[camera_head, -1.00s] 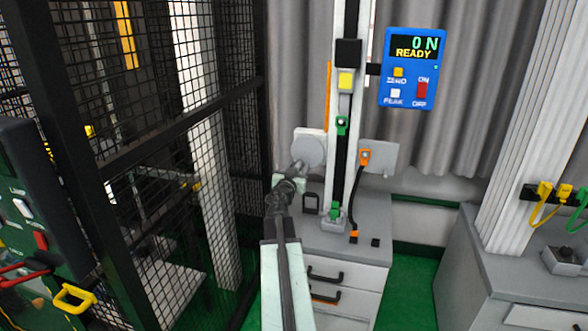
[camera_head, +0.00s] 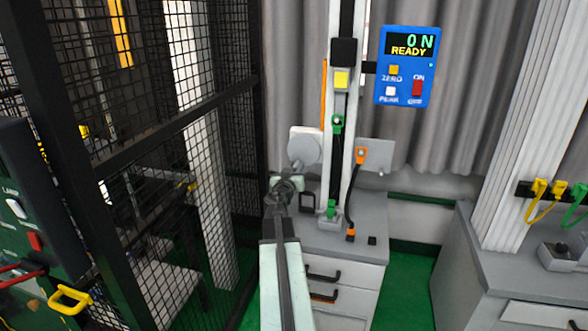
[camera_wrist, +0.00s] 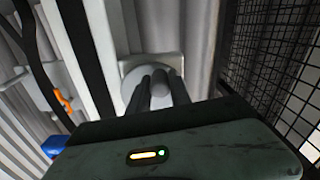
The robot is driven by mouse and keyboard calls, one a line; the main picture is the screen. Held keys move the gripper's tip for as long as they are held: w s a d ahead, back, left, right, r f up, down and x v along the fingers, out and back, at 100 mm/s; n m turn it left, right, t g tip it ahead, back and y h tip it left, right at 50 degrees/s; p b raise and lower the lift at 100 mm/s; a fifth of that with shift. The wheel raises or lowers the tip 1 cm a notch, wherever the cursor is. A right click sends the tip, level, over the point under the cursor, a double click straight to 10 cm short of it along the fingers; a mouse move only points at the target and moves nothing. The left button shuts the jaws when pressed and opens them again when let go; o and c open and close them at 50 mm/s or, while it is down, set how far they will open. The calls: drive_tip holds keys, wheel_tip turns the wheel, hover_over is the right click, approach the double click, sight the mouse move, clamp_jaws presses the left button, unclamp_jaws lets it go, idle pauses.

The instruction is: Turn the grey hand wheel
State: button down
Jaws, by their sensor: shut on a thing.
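The grey hand wheel (camera_head: 303,149) is a round disc on a white square plate beside the upright test stand. In the wrist view the wheel (camera_wrist: 130,84) lies just beyond my fingers, with the pale plate behind it. My gripper (camera_head: 296,168) is at the lower part of the wheel in the head view. In the wrist view my gripper (camera_wrist: 160,88) has its two dark fingers around a grey handle (camera_wrist: 160,72) on the wheel's face and is shut on it. The fingers hide part of the wheel. I cannot make out its turn angle.
A black mesh cage (camera_head: 140,150) stands close on the left of my arm. The stand (camera_head: 338,150) carries green clips; an orange connector (camera_head: 361,155) is beside it. A blue display (camera_head: 407,66) reads 0 N, READY. A grey drawer cabinet (camera_head: 350,245) is below. Green floor is clear at right.

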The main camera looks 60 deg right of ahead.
sight(316, 153)
drive_tip(key=s+n, duration=0.1)
drive_tip(key=n, duration=0.2)
drive_tip(key=s+d+n, duration=0.1)
drive_tip(key=s+n, duration=0.1)
drive_tip(key=n, duration=0.2)
drive_tip(key=s+n+p, duration=0.1)
drive_tip(key=n, duration=0.3)
drive_tip(key=shift+s+d+r, duration=0.15)
drive_tip(key=shift+d+r, duration=0.05)
drive_tip(key=shift+r, duration=0.2)
drive_tip(key=n, duration=0.1)
drive_tip(key=s+r+n+p, duration=0.1)
drive_tip(key=n, duration=0.3)
drive_tip(key=shift+s+d+r+p, duration=0.2)
drive_tip(key=shift+r+p, duration=0.1)
drive_tip(key=shift+r, duration=0.1)
drive_tip(key=n, duration=0.1)
drive_tip(key=r+n+p, duration=0.1)
drive_tip(key=n, duration=0.1)
drive_tip(key=shift+s+r+n, duration=0.1)
drive_tip(key=shift+s+n, duration=0.05)
drive_tip(key=shift+n, duration=0.15)
drive_tip(key=shift+r+n+p, duration=0.35)
drive_tip(key=shift+n+p, duration=0.1)
drive_tip(key=shift+n, duration=0.55)
drive_tip(key=c, duration=1.2)
unclamp_jaws()
